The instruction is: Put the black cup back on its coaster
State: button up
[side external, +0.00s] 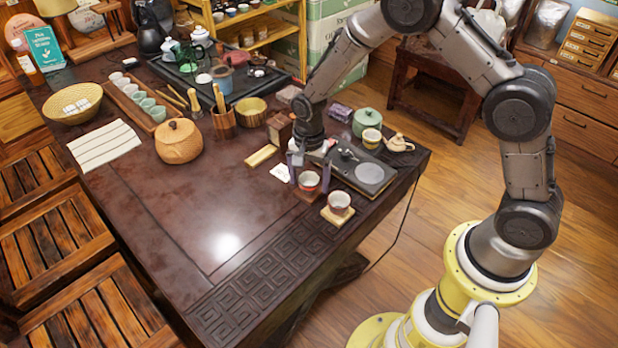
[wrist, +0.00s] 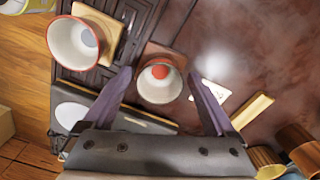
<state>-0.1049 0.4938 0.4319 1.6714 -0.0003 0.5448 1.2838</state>
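No cup that is plainly black shows in either view. A small cup with a pale inside and a red spot at its bottom (wrist: 158,90) stands between the fingers of my gripper (wrist: 160,74). In the side view this cup (side external: 308,181) looks reddish outside and sits at a dark brown coaster (wrist: 152,48). My gripper is open, with a finger on either side of the cup and a visible gap at each side. A second, red-rimmed white cup (wrist: 76,46) stands on a light wooden coaster (wrist: 108,22), also seen in the side view (side external: 325,212).
A pale wooden block (side external: 261,156) and a white card (side external: 280,172) lie left. The table's front left is clear.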

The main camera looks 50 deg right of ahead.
jog(key=shift+r, duration=0.1)
notch_tip(320, 180, up, 12)
jog(key=shift+r, duration=0.2)
dwell(0.4)
jog(key=s+d+r+n+t, duration=0.2)
jog(key=s+r+n, duration=0.3)
jog(key=r, duration=0.4)
jog(key=s+d+r+n+t, duration=0.1)
jog(key=s+r+n, duration=0.2)
jog(key=s, duration=0.7)
jog(key=s+d+r+n+t, duration=0.1)
jog(key=s+n, duration=0.4)
jog(key=s, duration=0.6)
jog(key=shift+d+r+n+t, duration=0.25)
jog(key=shift+r+n+t, duration=0.05)
jog(key=shift+r+t, duration=0.6)
